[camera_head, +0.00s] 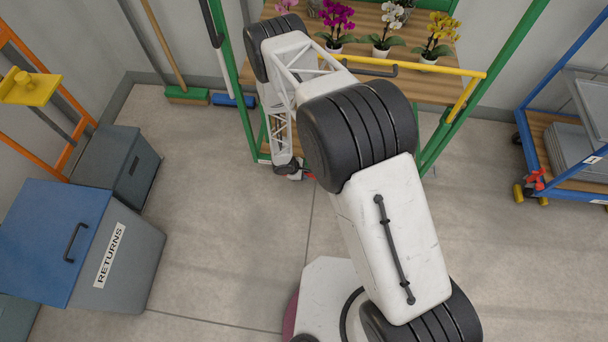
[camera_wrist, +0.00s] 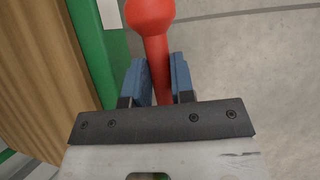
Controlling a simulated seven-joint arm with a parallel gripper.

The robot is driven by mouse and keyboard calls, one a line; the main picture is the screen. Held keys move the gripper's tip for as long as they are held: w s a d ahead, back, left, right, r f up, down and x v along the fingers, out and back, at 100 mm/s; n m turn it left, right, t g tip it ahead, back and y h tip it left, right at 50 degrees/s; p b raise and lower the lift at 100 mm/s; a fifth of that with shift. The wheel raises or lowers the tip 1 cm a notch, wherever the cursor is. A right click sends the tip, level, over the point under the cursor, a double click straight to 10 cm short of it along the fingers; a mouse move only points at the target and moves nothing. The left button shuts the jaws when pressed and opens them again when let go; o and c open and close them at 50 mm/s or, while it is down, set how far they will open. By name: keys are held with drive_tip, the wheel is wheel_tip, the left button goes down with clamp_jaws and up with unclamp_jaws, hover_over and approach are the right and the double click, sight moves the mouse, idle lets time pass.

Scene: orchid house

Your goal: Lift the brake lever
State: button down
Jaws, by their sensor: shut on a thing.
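The brake lever (camera_wrist: 154,45) is red with a round knob at its end, and it shows in the wrist view between my fingers. My gripper (camera_wrist: 162,78) has two blue fingers shut on the lever's shaft below the knob. In the head view my gripper (camera_head: 292,172) is low beside the green-framed orchid cart (camera_head: 436,147), near its lower shelf. Only a small bit of red shows there. The lever's base is hidden behind my gripper.
Potted orchids (camera_head: 384,46) stand on the cart's top, behind a yellow rail (camera_head: 420,68). A blue rack (camera_head: 570,150) stands at right. A blue RETURNS bin (camera_head: 90,240) stands at left, with a broom (camera_head: 187,94) at the wall. The floor between is clear.

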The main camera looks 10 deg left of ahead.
drive_tip(key=shift+a+r+h, duration=0.4)
drive_tip(key=shift+r+h, duration=0.4)
drive_tip(key=shift+h, duration=0.2)
drive_tip(key=r+h, duration=0.1)
drive_tip(key=a+r+h, duration=0.1)
drive_tip(key=h, duration=0.1)
drive_tip(key=shift+s+a+r+n, duration=0.1)
drive_tip(key=shift+a+n, duration=0.15)
drive_tip(key=shift+n, duration=0.05)
drive_tip(key=shift+a+r+n+t+h, duration=0.15)
drive_tip(key=shift+a+r+h, duration=0.3)
drive_tip(key=shift+h, duration=0.4)
drive_tip(key=shift+a+r+n+t+h, duration=0.1)
drive_tip(key=shift+a+r+h, duration=0.25)
drive_tip(key=shift+a+h, duration=0.35)
drive_tip(key=shift+a+r+n+t+h, duration=0.15)
drive_tip(key=shift+a+r+h, duration=0.25)
drive_tip(key=shift+h, duration=0.55)
drive_tip(key=c, duration=1)
unclamp_jaws()
drive_tip(key=shift+o, duration=0.2)
drive_tip(key=shift+a, duration=0.1)
drive_tip(key=v, duration=0.7)
drive_tip(key=shift+a+r, duration=0.15)
drive_tip(key=shift+a, duration=0.15)
